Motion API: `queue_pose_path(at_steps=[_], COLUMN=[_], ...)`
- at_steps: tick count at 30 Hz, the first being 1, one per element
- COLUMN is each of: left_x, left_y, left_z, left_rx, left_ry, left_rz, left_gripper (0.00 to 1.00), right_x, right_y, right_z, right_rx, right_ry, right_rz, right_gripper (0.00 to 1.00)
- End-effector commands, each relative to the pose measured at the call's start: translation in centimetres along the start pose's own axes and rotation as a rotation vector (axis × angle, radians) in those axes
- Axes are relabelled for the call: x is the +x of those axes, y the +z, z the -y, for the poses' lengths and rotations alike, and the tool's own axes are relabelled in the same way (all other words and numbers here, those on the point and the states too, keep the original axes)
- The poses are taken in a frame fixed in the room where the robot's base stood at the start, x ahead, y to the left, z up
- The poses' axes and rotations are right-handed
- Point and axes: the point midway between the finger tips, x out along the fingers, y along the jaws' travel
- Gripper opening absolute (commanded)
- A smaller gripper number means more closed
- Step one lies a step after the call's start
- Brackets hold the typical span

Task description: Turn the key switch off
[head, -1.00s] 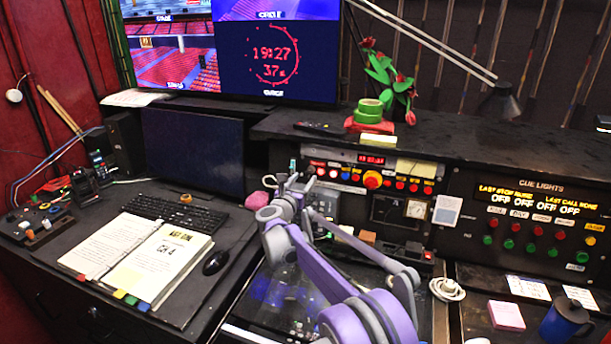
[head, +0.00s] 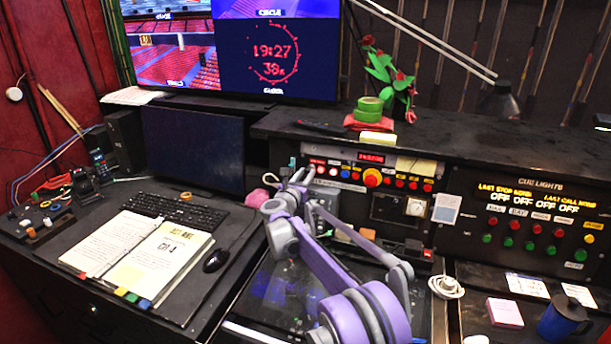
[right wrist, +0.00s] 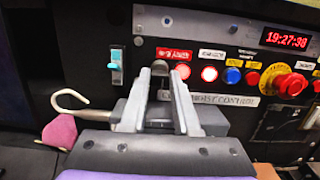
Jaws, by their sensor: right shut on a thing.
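My right gripper (head: 301,179) is at the left end of the upper control panel (head: 345,163). In the right wrist view its fingers (right wrist: 161,82) are closed together on a small dark grey piece, which I take for the key of the key switch (right wrist: 160,68). The fingers hide most of the switch, so its turned position cannot be read. A light blue toggle (right wrist: 115,66) stands just left of the fingers, apart from them. My left gripper is not in view.
Lit red and white buttons (right wrist: 209,74) and a red emergency knob (head: 372,178) lie close to the right of the gripper. A pale hook (right wrist: 68,101) and a pink item (head: 257,198) are at its left. The cue lights panel (head: 530,215) stands farther right.

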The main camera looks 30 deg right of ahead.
Motion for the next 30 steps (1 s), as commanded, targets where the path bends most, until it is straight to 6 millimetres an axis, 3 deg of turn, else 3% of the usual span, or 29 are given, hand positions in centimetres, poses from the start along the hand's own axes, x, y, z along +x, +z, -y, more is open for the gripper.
queue_pose_path(at_steps=[14, 30], left_x=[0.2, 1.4], left_y=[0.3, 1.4], left_z=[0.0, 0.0], left_rx=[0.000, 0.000], left_ry=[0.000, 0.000], left_rz=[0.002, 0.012], left_gripper=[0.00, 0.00], right_x=[0.0, 0.0], right_y=[-0.1, -0.1], right_z=[0.1, 0.2], right_rx=[-0.117, -0.597], right_ry=[0.017, 0.090], right_rz=[0.000, -0.001], right_gripper=[0.00, 0.00])
